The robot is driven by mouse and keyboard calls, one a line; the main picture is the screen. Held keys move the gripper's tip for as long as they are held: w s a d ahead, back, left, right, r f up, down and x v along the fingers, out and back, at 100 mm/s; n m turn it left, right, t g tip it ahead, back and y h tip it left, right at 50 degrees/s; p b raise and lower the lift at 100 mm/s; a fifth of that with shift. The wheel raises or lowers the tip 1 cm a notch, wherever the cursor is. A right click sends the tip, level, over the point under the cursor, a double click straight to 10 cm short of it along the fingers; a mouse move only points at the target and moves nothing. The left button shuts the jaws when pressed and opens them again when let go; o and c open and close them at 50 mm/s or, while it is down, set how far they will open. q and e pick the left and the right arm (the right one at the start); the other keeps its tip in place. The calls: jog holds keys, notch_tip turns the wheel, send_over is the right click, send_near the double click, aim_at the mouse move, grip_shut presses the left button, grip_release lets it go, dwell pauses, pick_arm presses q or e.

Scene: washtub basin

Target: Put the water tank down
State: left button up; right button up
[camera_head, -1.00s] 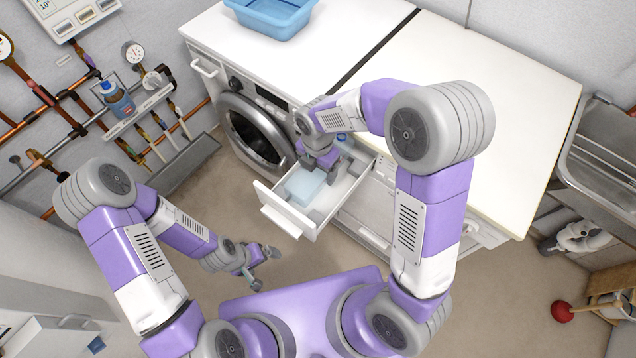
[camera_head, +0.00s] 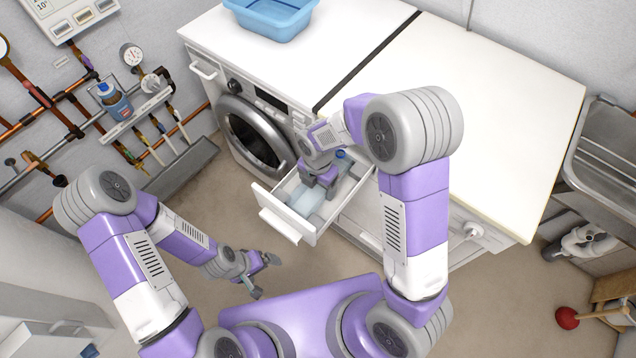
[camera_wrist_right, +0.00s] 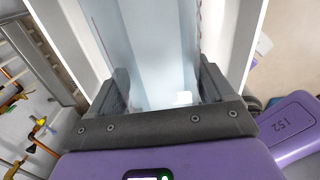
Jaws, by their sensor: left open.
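The water tank (camera_head: 301,201) is a pale, translucent blue box in the open white drawer (camera_head: 318,236) beside the washing machine. My right gripper (camera_head: 320,189) reaches down into the drawer at the tank's rear end. In the right wrist view the tank (camera_wrist_right: 150,45) runs lengthwise between the two dark fingers of my right gripper (camera_wrist_right: 165,88). They are on either side of it and appear closed on it. The tank's underside is hidden. My left gripper (camera_head: 267,277) is open and empty, low over the floor, in front of the drawer and to its left.
The washing machine (camera_head: 255,135) stands left of the drawer under a white worktop (camera_head: 450,105). A blue basin (camera_head: 270,20) rests on top. Pipes and a bottle (camera_head: 115,101) are on the left wall. A metal sink (camera_head: 612,150) and a red plunger (camera_head: 567,318) are at right.

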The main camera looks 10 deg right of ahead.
jog(key=shift+o, duration=1.4)
notch_tip(320, 180, up, 12)
jog(key=p, duration=0.4)
jog(key=shift+r, duration=0.2)
